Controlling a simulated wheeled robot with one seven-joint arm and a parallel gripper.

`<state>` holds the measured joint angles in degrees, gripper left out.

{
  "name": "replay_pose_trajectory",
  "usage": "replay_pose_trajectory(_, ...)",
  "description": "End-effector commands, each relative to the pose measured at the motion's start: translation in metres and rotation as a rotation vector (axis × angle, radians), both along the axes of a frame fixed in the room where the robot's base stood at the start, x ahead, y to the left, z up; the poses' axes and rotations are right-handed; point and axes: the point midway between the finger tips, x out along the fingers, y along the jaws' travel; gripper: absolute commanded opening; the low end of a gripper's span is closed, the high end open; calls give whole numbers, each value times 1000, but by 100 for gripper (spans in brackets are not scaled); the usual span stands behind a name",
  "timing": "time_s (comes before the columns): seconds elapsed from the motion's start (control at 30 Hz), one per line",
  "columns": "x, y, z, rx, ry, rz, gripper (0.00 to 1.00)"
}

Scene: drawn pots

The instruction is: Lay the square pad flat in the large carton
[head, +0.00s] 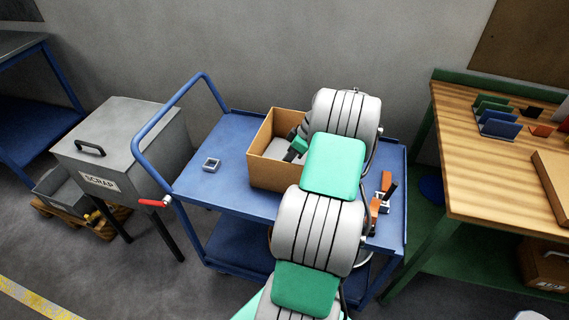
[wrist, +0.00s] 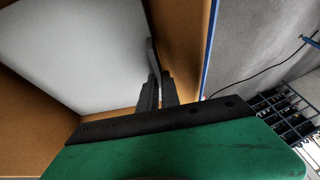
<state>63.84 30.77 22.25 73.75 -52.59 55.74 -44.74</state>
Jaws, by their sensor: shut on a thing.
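The large carton (head: 283,173) is an open brown box standing on the blue cart. The square pad (wrist: 75,50) is light grey and lies within the carton's walls (wrist: 185,35). Part of the pad (head: 276,148) also shows inside the carton in the head view. My gripper (wrist: 157,80) reaches into the carton and is shut on the pad's edge, close beside one wall. In the head view my gripper (head: 289,156) is partly hidden by my arm. I cannot tell whether the pad touches the carton floor or is tilted.
The blue cart (head: 226,190) also holds a small square metal frame (head: 211,164) left of the carton and orange-handled tools (head: 382,196) at right. A scrap bin (head: 125,140) stands at left, a wooden workbench (head: 480,170) at right. The cart top left of the carton is mostly clear.

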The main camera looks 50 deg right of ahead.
Motion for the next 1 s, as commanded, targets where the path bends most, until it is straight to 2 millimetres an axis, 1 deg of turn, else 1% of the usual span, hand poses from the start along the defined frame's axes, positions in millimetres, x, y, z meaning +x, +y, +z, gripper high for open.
replay_pose_trajectory(0.1, 0, 0, 0, 0, 0, 0, 0)
replay_pose_trajectory(0.23, 0, 0, -5, 0, 0, 0, 0)
replay_pose_trajectory(0.27, 0, 0, -4, 0, 0, 0, 8)
replay_pose_trajectory(0.37, 0, 0, -3, 0, 0, 0, 16)
replay_pose_trajectory(0.57, 0, 0, -3, 0, 0, 0, 16)
replay_pose_trajectory(0.63, 0, 0, 1, 0, 0, 0, 16)
replay_pose_trajectory(0.77, -4, -7, 13, -1, -1, -2, 16)
replay_pose_trajectory(0.87, -11, -17, 35, -4, -2, -2, 16)
replay_pose_trajectory(1.0, -24, -32, 69, -3, 0, -2, 16)
